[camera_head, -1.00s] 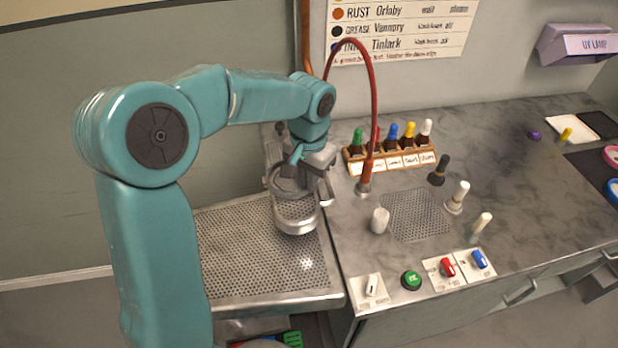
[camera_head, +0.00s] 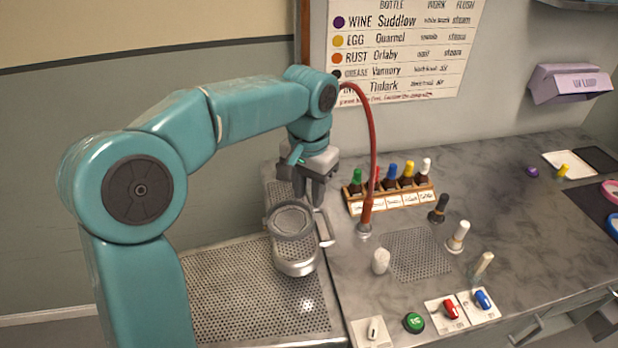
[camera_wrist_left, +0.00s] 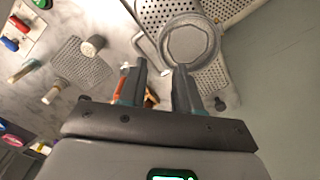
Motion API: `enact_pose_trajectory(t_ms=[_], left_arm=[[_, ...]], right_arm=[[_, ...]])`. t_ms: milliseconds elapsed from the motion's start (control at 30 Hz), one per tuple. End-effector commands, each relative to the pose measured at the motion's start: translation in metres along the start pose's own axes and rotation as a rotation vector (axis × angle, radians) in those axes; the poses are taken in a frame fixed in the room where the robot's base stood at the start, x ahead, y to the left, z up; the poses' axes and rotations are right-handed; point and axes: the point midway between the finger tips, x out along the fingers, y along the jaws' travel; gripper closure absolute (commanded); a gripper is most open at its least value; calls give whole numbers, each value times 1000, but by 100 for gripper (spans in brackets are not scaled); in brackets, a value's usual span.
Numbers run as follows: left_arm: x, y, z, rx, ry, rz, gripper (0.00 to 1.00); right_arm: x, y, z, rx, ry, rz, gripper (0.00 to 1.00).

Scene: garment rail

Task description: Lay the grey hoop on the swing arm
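The grey hoop (camera_head: 290,235) is a round ring with perforated metal visible through its middle. It also shows in the wrist view (camera_wrist_left: 163,42). It lies across the narrow, perforated swing arm (camera_head: 296,268), whose rounded end points toward the front. I cannot tell whether it sits fully flat. My left gripper (camera_head: 309,200) is just above and behind the hoop, fingers pointing down. In the wrist view its two fingers (camera_wrist_left: 160,68) are apart with nothing between them, and the hoop is beyond the tips. My right gripper is not in view.
A red hose (camera_head: 371,135) arches beside the left gripper. A bottle rack (camera_head: 392,203) stands behind right. A white peg (camera_head: 380,262) and other knobs stand around a mesh patch (camera_head: 418,254). A wide perforated tray (camera_head: 240,295) lies to the left, bare.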

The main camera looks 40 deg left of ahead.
Motion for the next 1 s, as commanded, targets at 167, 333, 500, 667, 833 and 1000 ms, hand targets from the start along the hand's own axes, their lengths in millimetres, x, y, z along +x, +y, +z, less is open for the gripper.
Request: enact_pose_trajectory(t_ms=[167,333,500,667,833,1000], left_arm=[[-25,0,0,1,1,0,67],[-31,0,0,1,-1,0,67],[-30,0,0,1,-1,0,67],[-30,0,0,1,-1,0,67],[-32,0,0,1,-1,0,67],[-62,0,0,1,0,0,67]], right_arm=[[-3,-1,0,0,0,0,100],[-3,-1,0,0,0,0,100],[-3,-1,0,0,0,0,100],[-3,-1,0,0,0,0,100],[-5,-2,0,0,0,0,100],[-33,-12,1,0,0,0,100]])
